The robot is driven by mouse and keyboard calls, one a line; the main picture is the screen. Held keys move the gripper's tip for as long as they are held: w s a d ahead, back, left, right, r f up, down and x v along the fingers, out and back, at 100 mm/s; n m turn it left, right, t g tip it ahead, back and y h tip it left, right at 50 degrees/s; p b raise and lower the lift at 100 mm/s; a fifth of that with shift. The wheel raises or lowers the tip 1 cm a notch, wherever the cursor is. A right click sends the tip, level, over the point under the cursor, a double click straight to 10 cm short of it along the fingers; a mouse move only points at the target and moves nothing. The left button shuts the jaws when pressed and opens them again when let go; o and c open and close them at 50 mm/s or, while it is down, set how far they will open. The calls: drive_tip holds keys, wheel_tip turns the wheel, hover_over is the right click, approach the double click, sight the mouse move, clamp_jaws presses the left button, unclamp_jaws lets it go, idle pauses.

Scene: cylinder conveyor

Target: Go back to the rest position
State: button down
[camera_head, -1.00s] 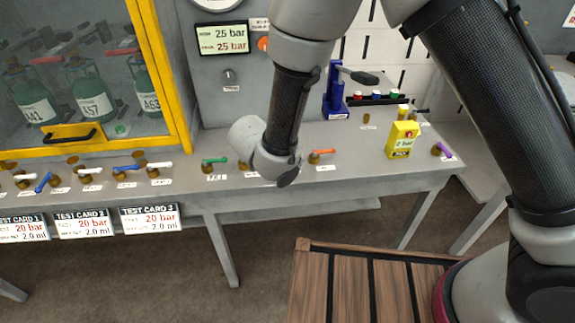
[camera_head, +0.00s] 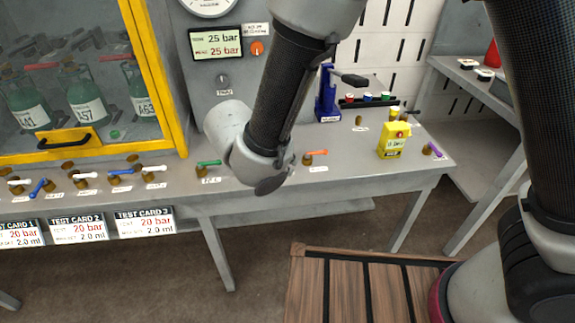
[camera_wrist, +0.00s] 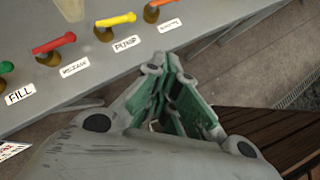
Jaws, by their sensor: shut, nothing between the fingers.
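My gripper (camera_wrist: 172,75) shows in the wrist view with its green-lined fingers together and nothing between them. It hangs beside the front edge of the grey bench (camera_wrist: 100,95), apart from the valve handles. In the head view my arm's end is in front of the bench (camera_head: 215,190), and the gripper fingers are hidden behind it.
A yellow-framed cabinet (camera_head: 160,75) holds green cylinders (camera_head: 84,100). A yellow device (camera_head: 393,140) and a blue press (camera_head: 326,95) stand on the bench's right part. A slatted wooden platform (camera_head: 338,290) lies below, in front of the bench.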

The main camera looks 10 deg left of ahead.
idle(0.4)
drive_tip(key=s+d+r+m+g+y, duration=0.1)
drive_tip(key=s+d+r+m, duration=0.2)
drive_tip(key=d+r+m, duration=0.4)
drive_tip(key=s+d+r+m+y, duration=0.1)
drive_tip(key=s+d+r+m, duration=0.3)
drive_tip(key=d+r+m, duration=0.4)
drive_tip(key=s+d+r+m+g+y, duration=0.1)
drive_tip(key=s+d+r+m, duration=0.2)
drive_tip(key=d+r+m, duration=0.4)
drive_tip(key=d+m, duration=0.8)
drive_tip(key=d, duration=1.2)
drive_tip(key=shift+s+d+r+m+g+y, duration=0.25)
drive_tip(key=shift+d+r+m+g+y, duration=0.05)
